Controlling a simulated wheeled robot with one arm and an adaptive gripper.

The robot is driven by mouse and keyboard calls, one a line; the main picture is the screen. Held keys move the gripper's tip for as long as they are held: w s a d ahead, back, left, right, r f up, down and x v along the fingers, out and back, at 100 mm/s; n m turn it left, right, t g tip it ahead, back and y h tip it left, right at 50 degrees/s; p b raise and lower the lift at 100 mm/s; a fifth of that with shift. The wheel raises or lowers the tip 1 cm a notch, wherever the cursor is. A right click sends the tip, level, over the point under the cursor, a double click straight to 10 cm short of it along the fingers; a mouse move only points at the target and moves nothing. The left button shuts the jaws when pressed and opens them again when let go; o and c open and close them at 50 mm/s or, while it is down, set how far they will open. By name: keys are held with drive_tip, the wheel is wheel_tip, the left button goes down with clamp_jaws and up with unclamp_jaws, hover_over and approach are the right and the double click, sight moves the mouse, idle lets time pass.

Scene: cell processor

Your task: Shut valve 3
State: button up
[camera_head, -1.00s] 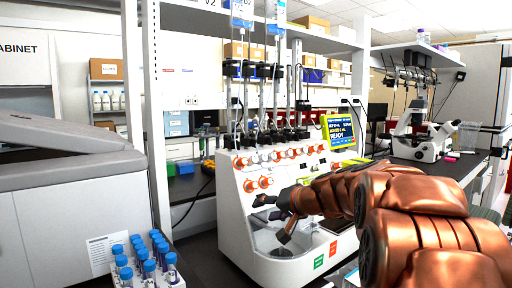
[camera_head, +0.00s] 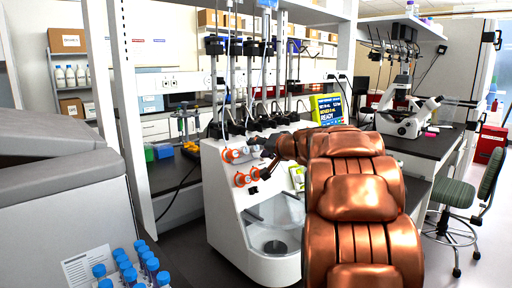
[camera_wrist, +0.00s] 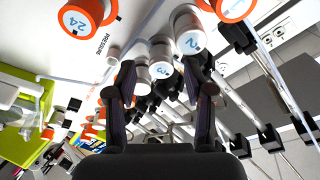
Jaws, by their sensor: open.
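The white cell processor (camera_head: 225,210) carries a row of numbered valve knobs. In the head view my gripper (camera_head: 269,158) is at the valve row, and my arm hides much of the row.
An orange knob marked 24 (camera_wrist: 80,18) is left of my fingers. More orange knobs (camera_head: 240,178) show at the machine's left. Poles and tubing (camera_head: 234,75) rise behind the valves. A lit screen (camera_head: 327,109) is to the right. Blue-capped tubes (camera_head: 125,262) stand lower left.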

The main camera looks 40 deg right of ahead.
drive_tip(key=shift+w+f, duration=0.15)
drive_tip(key=shift+w, duration=0.5)
drive_tip(key=shift+c, duration=0.2)
drive_tip(key=shift+a, duration=0.1)
clamp_jaws()
